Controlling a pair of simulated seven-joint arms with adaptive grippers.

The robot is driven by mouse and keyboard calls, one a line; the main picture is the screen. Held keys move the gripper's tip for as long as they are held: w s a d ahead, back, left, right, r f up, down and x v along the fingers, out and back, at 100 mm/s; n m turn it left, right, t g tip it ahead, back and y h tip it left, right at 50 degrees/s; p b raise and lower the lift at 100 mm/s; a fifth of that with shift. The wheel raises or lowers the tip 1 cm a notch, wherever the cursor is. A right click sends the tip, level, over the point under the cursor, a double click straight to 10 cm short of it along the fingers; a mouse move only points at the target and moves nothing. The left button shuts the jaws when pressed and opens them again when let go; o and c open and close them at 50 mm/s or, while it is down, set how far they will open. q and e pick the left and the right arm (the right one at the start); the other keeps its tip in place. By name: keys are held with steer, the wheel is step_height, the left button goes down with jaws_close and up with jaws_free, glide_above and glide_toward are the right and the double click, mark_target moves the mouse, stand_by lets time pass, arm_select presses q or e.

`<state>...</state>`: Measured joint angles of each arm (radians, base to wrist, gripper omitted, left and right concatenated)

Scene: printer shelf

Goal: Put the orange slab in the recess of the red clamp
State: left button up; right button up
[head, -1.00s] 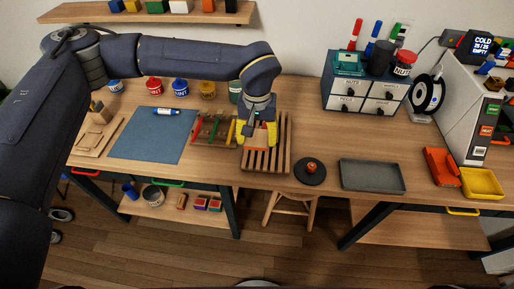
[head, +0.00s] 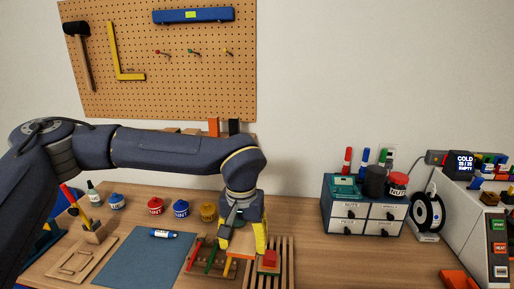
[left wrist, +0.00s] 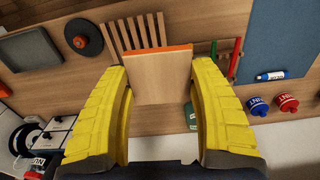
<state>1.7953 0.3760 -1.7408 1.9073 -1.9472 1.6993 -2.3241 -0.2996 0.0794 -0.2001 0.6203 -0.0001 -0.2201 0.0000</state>
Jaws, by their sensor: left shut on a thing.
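My left gripper (head: 243,243) points down over the slatted wooden rack (head: 284,262). It is shut on a slab (left wrist: 162,78), which has a tan, wood-like broad face and an orange far edge in the left wrist view, between the yellow fingers. In the head view the slab (head: 238,258) is partly hidden by the fingers. A small red block-like piece (head: 269,258) shows just right of the fingers, over the rack; I cannot tell whether it is the red clamp, and no recess shows. My right gripper is not in view.
Left of the rack is a small rack with red and green tools (head: 211,256), then a blue mat (head: 150,262). Paint pots (head: 181,209) stand behind. A black disc with a red knob (left wrist: 83,40) and a grey tray (left wrist: 30,45) show in the left wrist view.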

arm_select(q)
steer(key=s+a+f+n, duration=0.1)
steer(key=a+f, duration=0.1)
steer(key=a, duration=0.6)
steer(key=s+a+f+n, duration=0.1)
steer(key=a+f, duration=0.1)
steer(key=a, duration=0.7)
steer(key=w+a+f+n, duration=0.2)
steer(key=a+f+n, duration=0.2)
steer(key=a+n, duration=0.3)
steer(key=w+a+f+n, duration=0.3)
steer(key=a+f+n, duration=0.1)
steer(key=a+n, duration=0.3)
steer(key=w+a+f+n, duration=0.3)
steer(key=a+n, duration=0.4)
steer(key=a, duration=0.3)
steer(key=shift+w+f+n, duration=0.2)
steer(key=shift+f+n, duration=0.2)
steer(key=shift+f, duration=0.1)
steer(key=shift+w+a+n, duration=0.3)
steer(key=shift+w+n, duration=0.05)
steer(key=shift+n, duration=0.75)
steer(key=shift+a+n, duration=0.1)
steer(key=shift+n, duration=0.6)
glide_above(77, 262)
steer(key=shift+s, duration=0.1)
steer(key=shift+f, duration=1.75)
steer(key=shift+f, duration=0.45)
